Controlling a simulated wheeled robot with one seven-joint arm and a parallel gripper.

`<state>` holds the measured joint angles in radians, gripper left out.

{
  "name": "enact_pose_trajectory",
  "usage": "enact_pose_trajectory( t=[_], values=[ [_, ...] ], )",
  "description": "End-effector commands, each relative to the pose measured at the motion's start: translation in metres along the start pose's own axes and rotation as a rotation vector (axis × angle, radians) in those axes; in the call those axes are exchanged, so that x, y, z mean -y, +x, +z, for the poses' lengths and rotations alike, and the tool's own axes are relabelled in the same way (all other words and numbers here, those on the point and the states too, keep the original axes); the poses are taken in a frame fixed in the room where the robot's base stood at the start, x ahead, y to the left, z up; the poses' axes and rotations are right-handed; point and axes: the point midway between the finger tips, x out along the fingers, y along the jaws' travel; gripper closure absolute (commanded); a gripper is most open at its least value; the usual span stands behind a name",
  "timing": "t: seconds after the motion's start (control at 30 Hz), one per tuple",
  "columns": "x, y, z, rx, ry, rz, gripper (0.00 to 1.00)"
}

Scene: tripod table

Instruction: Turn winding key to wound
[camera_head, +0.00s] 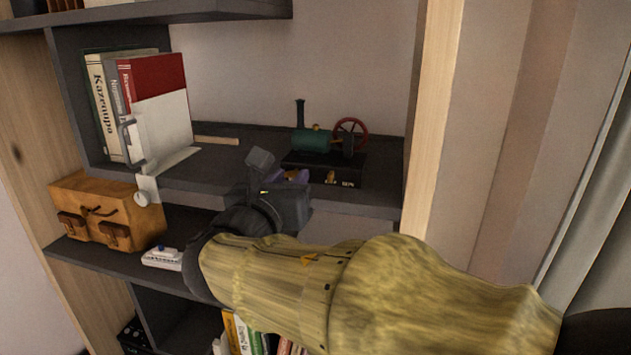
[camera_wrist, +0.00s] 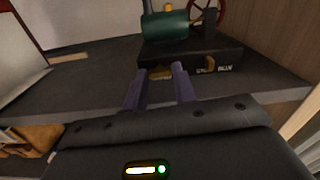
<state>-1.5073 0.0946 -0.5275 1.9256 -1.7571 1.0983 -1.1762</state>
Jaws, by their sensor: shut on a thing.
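A model steam engine with a green boiler (camera_head: 312,140) and a red flywheel (camera_head: 351,134) stands on a black base (camera_head: 347,168) on the middle shelf; it also shows in the wrist view (camera_wrist: 166,26). A brass winding key (camera_wrist: 160,74) is at the left of the base's front face. My gripper (camera_wrist: 160,69) has its purple fingers on either side of the key, shut on it. In the head view my gripper (camera_head: 292,175) covers the key. The key's exact turn angle is hard to tell.
A second small brass part (camera_wrist: 209,62) sits to the right on the base front, beside white lettering. Books (camera_head: 152,100) and a white holder stand left on the shelf. A wooden upright (camera_head: 433,110) stands close right.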

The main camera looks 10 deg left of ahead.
Motion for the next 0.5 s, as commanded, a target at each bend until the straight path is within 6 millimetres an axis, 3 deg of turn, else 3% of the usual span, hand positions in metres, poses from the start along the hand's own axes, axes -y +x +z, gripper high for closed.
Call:
enact_pose_trajectory(
  t=[0.5],
  values=[
    [0.0028,0.0018,0.0003,0.001,0.116,-0.006,0.96]
  ],
)
